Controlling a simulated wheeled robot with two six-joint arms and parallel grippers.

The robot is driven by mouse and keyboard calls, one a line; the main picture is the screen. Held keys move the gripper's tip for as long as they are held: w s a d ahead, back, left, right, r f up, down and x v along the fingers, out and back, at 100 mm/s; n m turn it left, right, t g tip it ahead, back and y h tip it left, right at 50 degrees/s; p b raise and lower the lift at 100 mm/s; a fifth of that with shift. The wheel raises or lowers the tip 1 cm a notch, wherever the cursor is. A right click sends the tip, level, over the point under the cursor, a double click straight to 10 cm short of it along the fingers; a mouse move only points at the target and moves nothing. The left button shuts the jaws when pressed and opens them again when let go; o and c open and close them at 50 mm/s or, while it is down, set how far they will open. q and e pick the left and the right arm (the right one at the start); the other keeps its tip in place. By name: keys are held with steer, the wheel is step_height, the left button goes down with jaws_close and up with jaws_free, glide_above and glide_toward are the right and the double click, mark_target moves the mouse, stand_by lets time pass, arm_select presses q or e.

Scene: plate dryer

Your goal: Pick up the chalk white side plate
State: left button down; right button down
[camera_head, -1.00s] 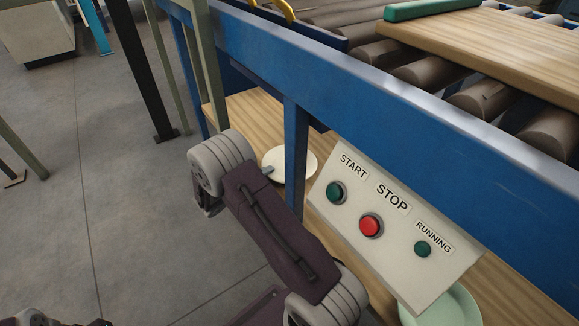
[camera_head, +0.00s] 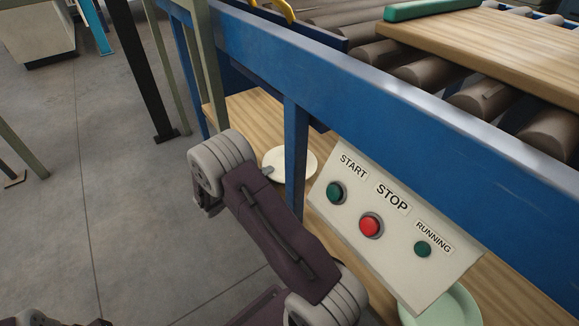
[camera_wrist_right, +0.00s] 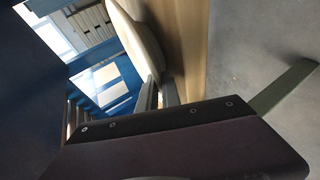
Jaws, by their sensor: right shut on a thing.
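In the right wrist view the plate (camera_wrist_right: 136,38) is seen nearly edge-on, beside the wood. My right gripper (camera_wrist_right: 160,84) is shut on the plate's rim, one finger on each side. In the head view my right arm covers most of this gripper; only a fingertip (camera_head: 267,170) shows at the plate's left edge. I cannot tell whether the plate touches the shelf. My left gripper is not in view.
A sloping control panel (camera_head: 390,220) with START, STOP and RUNNING buttons stands right of the post (camera_head: 296,150). A pale green plate (camera_head: 450,308) is partly hidden below it. The blue conveyor frame (camera_head: 400,115) runs above the shelf (camera_head: 240,115). Open floor lies left.

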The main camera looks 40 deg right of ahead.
stand_by(0.4)
step_height(320, 180, up, 10)
steer(key=p, duration=0.7)
steer(key=shift+r, duration=0.1)
